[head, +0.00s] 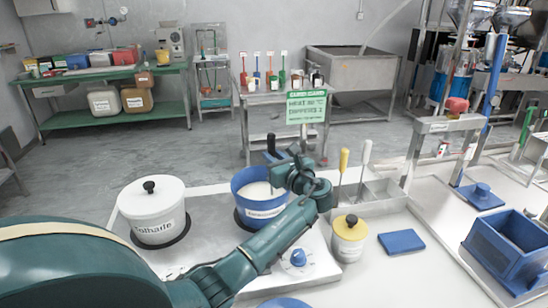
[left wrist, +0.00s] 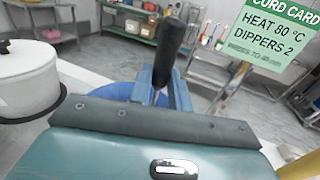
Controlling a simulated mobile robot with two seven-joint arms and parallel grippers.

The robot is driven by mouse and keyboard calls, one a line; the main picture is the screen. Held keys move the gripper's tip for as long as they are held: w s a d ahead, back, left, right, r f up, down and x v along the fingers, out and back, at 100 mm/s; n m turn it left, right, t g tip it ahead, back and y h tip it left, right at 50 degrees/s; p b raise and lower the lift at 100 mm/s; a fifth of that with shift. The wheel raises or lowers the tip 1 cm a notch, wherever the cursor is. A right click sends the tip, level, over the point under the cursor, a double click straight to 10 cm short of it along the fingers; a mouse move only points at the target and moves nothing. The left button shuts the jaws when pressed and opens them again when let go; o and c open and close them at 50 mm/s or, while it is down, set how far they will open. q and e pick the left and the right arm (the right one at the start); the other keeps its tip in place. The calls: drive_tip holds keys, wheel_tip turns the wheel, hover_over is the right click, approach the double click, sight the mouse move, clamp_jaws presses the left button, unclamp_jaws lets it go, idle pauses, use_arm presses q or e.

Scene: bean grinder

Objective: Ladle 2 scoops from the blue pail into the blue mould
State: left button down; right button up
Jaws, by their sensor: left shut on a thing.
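The blue pail (head: 241,186), with white contents and a white label, stands on a dark ring in the middle of the worktop. My left gripper (head: 281,165) is over the pail's right rear rim, shut on a black-handled tool, probably the ladle. Its black handle (head: 271,144) sticks up from the fingers and also shows upright in the left wrist view (left wrist: 170,48); its lower end is hidden. The blue box at the right (head: 505,255) may be the blue mould; a blue round thing (head: 286,303) is cut off at the bottom edge. My right gripper is not in view.
A lidded white pot (head: 152,205) stands left of the pail. A yellow-lidded tub (head: 349,238), a flat blue block (head: 401,242) and a metal tray (head: 385,195) lie to the right. A green card (head: 307,107) reads "HEAT 80 °C, DIPPERS 2".

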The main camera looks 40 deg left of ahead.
sight(273, 136)
use_arm(q)
drive_tip(key=shift+r, duration=0.1)
